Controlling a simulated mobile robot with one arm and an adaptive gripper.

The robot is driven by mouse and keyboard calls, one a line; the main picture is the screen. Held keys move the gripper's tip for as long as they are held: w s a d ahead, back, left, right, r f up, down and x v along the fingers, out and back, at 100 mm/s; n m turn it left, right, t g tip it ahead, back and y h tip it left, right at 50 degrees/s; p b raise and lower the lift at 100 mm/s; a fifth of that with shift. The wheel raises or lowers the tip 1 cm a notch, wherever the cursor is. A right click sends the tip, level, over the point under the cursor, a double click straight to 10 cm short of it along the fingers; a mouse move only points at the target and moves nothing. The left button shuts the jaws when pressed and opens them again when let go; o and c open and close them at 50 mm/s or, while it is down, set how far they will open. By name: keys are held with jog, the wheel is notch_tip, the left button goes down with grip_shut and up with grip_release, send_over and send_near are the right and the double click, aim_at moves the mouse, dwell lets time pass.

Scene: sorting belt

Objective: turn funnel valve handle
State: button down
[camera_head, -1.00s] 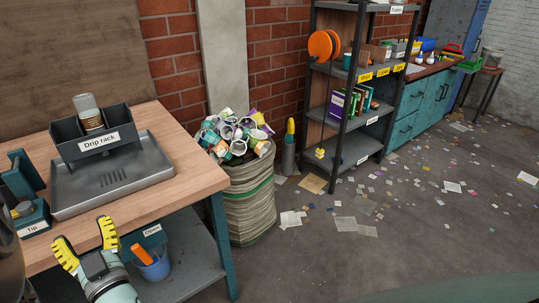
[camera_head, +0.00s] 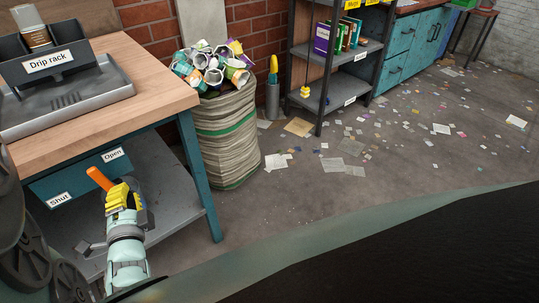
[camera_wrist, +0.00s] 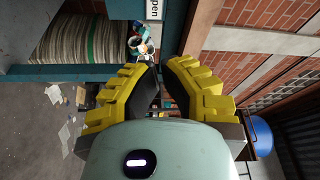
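The orange valve handle (camera_head: 99,178) shows in the head view under the workbench, in front of a teal panel. It sticks out up and left from behind my gripper's yellow fingers, and its lower part is hidden. The label "Open" (camera_head: 112,155) is above right of it, and "Shut" (camera_head: 59,199) is below left. My gripper (camera_head: 123,193) is right beside the handle; I cannot tell whether they touch. In the wrist view my gripper (camera_wrist: 162,68) has its fingers apart with a gap between them. I do not make out the handle there. The funnel is not clearly visible.
The workbench (camera_head: 160,98) with the drip rack (camera_head: 47,62) is above my gripper. The bench leg (camera_head: 200,175) and a striped sack of cans (camera_head: 225,140) stand to the right. A blue round container (camera_wrist: 262,135) is at the right of the wrist view. Papers litter the floor.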

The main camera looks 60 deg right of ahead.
aim_at(102, 180)
jog(key=f+x, duration=0.1)
jog(key=x, duration=0.9)
jog(key=a, duration=0.1)
jog(key=w+a, duration=0.1)
jog(key=a, duration=0.1)
jog(key=shift+a+f+m, duration=0.2)
jog(key=shift+a+m, duration=0.1)
jog(key=shift+m, duration=0.1)
